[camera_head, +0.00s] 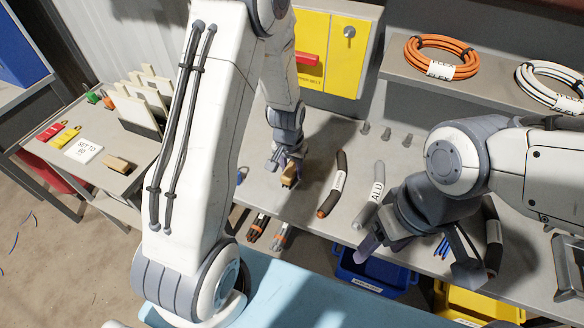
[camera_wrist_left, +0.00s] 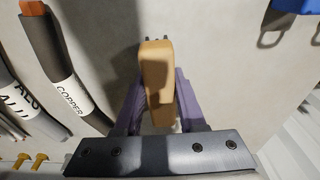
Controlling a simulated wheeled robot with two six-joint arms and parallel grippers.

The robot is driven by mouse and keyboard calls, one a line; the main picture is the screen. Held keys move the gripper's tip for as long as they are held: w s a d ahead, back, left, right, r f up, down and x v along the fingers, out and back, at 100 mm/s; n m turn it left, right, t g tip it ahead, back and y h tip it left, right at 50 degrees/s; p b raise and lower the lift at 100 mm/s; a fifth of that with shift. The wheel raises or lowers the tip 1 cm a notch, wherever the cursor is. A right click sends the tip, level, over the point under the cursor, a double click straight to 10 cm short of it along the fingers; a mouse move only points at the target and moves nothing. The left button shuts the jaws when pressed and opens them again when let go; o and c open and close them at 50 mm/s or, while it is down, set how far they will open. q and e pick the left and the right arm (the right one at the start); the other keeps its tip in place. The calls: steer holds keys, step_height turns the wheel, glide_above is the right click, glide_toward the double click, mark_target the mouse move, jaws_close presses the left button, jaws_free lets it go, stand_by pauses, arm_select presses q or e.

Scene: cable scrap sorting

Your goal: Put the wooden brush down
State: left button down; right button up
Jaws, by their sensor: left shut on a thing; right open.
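The wooden brush (camera_head: 290,177) is a light tan block held in my left gripper (camera_head: 287,167), over the grey worktop. In the left wrist view the brush (camera_wrist_left: 157,85) sits between the two purple fingers (camera_wrist_left: 158,105), with small dark tips showing at its far end. I cannot tell whether the brush touches the worktop. My right gripper (camera_head: 417,258) is open and empty, above the front of the worktop at the right.
A copper-labelled cable (camera_wrist_left: 65,80) and an ALU-labelled cable (camera_head: 371,192) lie right of the brush in the head view. Blue (camera_head: 372,272) and yellow (camera_head: 480,304) bins stand at the front. Coils (camera_head: 440,57) rest on the shelf. A side table (camera_head: 60,170) stands left.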

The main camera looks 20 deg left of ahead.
mark_target(290, 170)
arm_select(q)
steer(key=shift+f, duration=0.2)
steer(key=c, duration=0.5)
jaws_free()
steer(key=shift+r, duration=0.1)
steer(key=r, duration=0.4)
steer(key=s+r, duration=0.1)
steer(key=r, duration=0.6)
steer(key=shift+s+r, duration=0.15)
steer(key=shift+r, duration=0.15)
steer(key=s+d+r+m, duration=0.3)
steer(key=s+d, duration=0.4)
steer(key=s, duration=0.4)
steer(key=s+d+r+m+g+h, duration=0.1)
steer(key=s+d+r+m, duration=0.3)
steer(key=s+d, duration=0.3)
steer(key=s+r, duration=0.1)
steer(key=s, duration=0.3)
steer(key=shift+r, duration=0.15)
